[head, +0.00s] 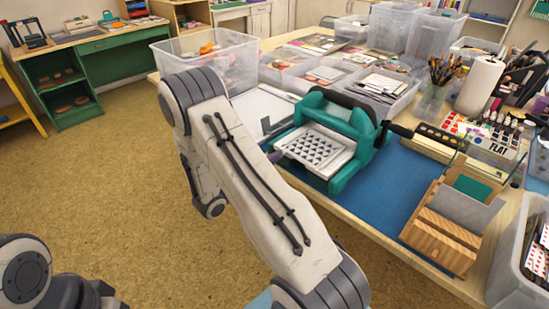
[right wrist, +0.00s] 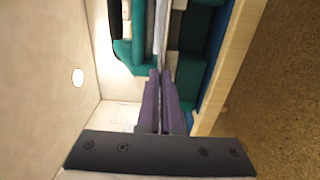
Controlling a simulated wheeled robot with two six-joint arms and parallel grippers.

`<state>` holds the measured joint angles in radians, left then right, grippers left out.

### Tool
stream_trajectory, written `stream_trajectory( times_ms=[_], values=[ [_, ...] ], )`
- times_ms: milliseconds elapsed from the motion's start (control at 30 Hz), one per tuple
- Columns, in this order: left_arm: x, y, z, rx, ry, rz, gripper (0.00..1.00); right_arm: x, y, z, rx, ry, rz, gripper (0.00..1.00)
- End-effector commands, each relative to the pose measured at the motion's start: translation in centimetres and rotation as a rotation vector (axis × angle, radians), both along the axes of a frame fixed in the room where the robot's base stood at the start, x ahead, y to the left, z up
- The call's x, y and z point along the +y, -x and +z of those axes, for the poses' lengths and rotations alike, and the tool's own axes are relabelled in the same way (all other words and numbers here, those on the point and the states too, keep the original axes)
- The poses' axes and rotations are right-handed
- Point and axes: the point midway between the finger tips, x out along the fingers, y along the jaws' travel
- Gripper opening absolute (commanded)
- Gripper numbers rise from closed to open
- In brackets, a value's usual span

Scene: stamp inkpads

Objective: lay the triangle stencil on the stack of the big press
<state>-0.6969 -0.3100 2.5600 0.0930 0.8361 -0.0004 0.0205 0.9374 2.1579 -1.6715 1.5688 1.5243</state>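The big press (head: 345,130) is teal and stands on the blue mat. The triangle stencil (head: 318,147), a pale plate with rows of dark triangles, lies at the press's front platform, over the stack. The stack is mostly hidden beneath it. My right gripper (head: 276,156) is at the stencil's left edge, mostly hidden behind my own arm. In the right wrist view, its purple fingers (right wrist: 160,76) are close together at a thin pale edge, seemingly the stencil. Whether the stencil rests fully on the stack I cannot tell. My left gripper is out of view.
A wooden rack (head: 440,235) with cards stands on the blue mat (head: 385,200) at the right. Clear bins (head: 210,60) stand behind the press. The crank handle (head: 400,130) sticks out to the press's right. The mat between press and rack is clear.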

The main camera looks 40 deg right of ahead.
Motion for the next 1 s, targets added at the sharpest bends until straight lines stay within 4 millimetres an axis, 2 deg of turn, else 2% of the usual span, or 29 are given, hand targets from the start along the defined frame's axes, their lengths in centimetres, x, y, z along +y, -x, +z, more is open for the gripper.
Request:
stream_trajectory(
  times_ms=[167, 200, 267, 300, 633, 1000],
  values=[
    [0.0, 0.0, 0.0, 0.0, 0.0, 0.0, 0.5, 0.0, 0.0, 0.0, 0.001, -0.002, 0.0, 0.0],
    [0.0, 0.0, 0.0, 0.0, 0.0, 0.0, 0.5, 0.0, 0.0, 0.0, 0.001, -0.002, 0.0, 0.06],
    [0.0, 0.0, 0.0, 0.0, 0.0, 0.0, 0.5, 0.0, 0.0, 0.0, 0.001, -0.002, 0.0, 0.29],
    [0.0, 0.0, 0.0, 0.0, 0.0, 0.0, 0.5, 0.0, 0.0, 0.0, 0.001, -0.002, 0.0, 0.37],
    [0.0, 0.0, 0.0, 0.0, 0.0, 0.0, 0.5, 0.1, 0.0, -0.1, 0.001, -0.001, 0.001, 0.37],
    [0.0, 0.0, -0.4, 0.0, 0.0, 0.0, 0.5, 2.3, 0.1, -0.1, 0.0, -0.001, 0.002, 0.37]
  ],
)
